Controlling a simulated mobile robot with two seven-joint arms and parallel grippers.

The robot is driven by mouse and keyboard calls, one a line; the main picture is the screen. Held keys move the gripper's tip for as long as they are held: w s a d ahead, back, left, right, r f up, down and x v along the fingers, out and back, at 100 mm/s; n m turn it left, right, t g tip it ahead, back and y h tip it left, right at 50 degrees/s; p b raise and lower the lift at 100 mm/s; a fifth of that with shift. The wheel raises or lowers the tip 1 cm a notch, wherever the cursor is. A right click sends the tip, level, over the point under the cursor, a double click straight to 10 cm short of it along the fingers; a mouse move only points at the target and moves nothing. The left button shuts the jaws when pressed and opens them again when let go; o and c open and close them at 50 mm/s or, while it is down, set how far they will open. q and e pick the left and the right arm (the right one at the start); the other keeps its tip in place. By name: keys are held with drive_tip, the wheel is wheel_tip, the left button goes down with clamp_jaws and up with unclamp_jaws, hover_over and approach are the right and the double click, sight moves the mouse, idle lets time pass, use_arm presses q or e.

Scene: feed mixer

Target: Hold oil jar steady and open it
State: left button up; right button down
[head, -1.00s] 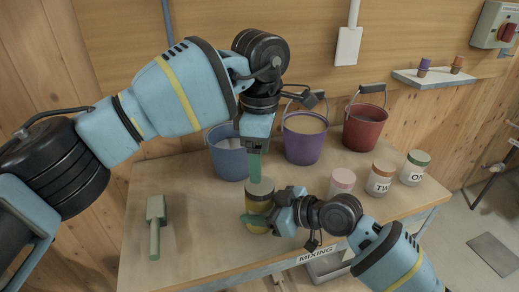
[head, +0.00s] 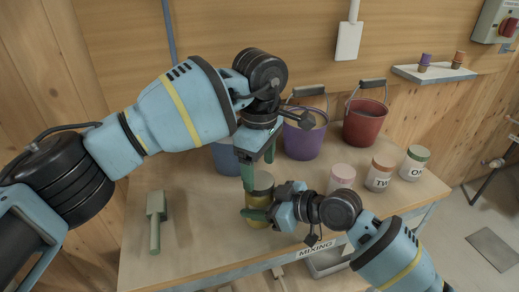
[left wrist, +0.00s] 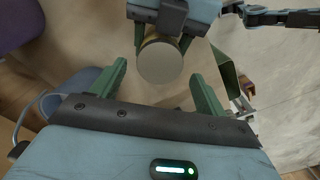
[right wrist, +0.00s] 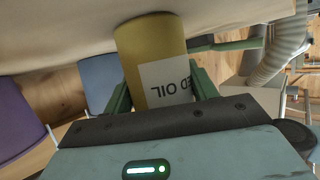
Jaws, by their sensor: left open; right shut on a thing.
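The oil jar (head: 259,213) stands upright on the table, with a yellow body and a dull lid (head: 263,181). In the right wrist view the jar (right wrist: 150,50) shows a white label with part of the word OIL, upside down. My right gripper (head: 257,215) is shut on the jar's body from the right side. My left gripper (head: 258,168) is open above the jar. In the left wrist view the round lid (left wrist: 160,62) lies between and slightly beyond its spread green fingers. Contact with the lid is not visible.
A blue bucket (head: 226,158), a purple bucket (head: 303,143) and a red bucket (head: 366,122) stand behind. Several lidded jars, including a pink-lidded one (head: 341,176), stand at right. The table (head: 195,220) is clear between scoop and jar.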

sight(259, 202)
use_arm(q)
drive_tip(key=shift+f, duration=1.45)
drive_tip(key=c, duration=1)
drive_tip(key=n, duration=0.5)
drive_tip(key=shift+r, duration=0.1)
drive_tip(key=n, duration=0.5)
drive_tip(key=o, duration=1.1)
